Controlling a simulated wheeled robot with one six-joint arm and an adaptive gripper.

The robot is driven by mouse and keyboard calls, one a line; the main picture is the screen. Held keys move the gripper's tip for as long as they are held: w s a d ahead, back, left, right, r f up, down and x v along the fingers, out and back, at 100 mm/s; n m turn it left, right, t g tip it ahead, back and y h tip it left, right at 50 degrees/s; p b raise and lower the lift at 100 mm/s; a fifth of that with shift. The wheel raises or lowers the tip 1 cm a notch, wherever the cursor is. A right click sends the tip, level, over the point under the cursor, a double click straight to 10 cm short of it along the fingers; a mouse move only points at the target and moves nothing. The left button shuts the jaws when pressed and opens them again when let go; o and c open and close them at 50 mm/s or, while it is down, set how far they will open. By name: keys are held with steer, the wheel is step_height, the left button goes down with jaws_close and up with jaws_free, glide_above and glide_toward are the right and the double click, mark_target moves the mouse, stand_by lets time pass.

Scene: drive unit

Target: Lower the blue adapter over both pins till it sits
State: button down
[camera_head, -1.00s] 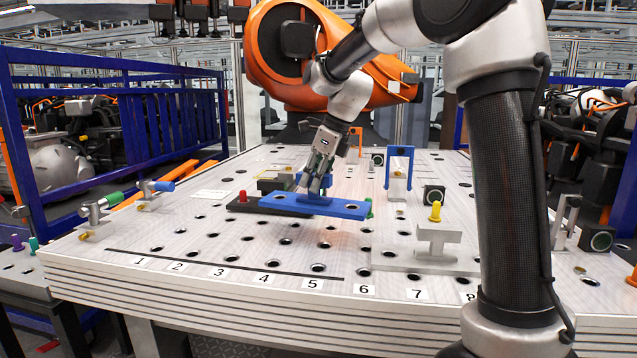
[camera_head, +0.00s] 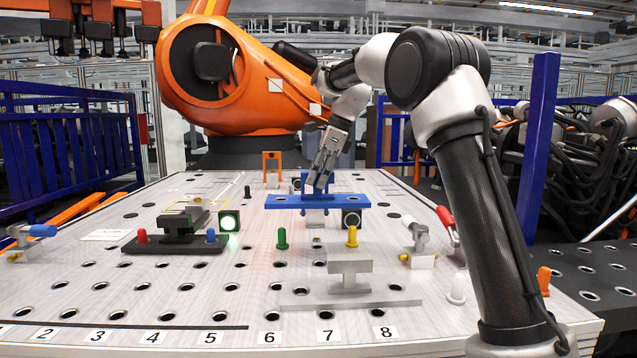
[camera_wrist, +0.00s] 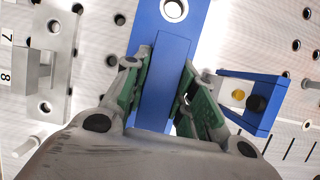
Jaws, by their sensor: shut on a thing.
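The blue adapter (camera_head: 317,201) is a flat bar held level above the table, towards the back right of centre. My gripper (camera_head: 318,187) is shut on its raised middle grip. The wrist view shows the green finger pads (camera_wrist: 163,85) on both sides of that grip and a round hole (camera_wrist: 174,9) in the adapter's far end; its near end is hidden. A black base (camera_head: 160,246) carries a red pin (camera_head: 142,236) and a blue pin (camera_head: 210,235). A green peg (camera_head: 281,238) and a yellow peg (camera_head: 352,237) stand nearer the middle. The adapter is apart from all of these.
A blue frame fixture (camera_wrist: 263,124) stands close beside the adapter. A grey T-shaped fixture (camera_head: 350,268) is in front. A green-lit button (camera_head: 229,221) is beside the black base; a dark button box (camera_head: 351,219) is below the adapter's right end. The left front table is clear.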

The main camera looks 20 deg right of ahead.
mark_target(317, 199)
steer(key=shift+a+f, duration=0.1)
steer(key=shift+f, duration=2.7)
steer(key=shift+f, duration=0.3)
steer(key=shift+f, duration=2.5)
steer(key=shift+f, duration=0.2)
steer(key=c, duration=1.1)
jaws_free()
steer(key=shift+s, duration=0.1)
steer(key=shift+f, duration=0.1)
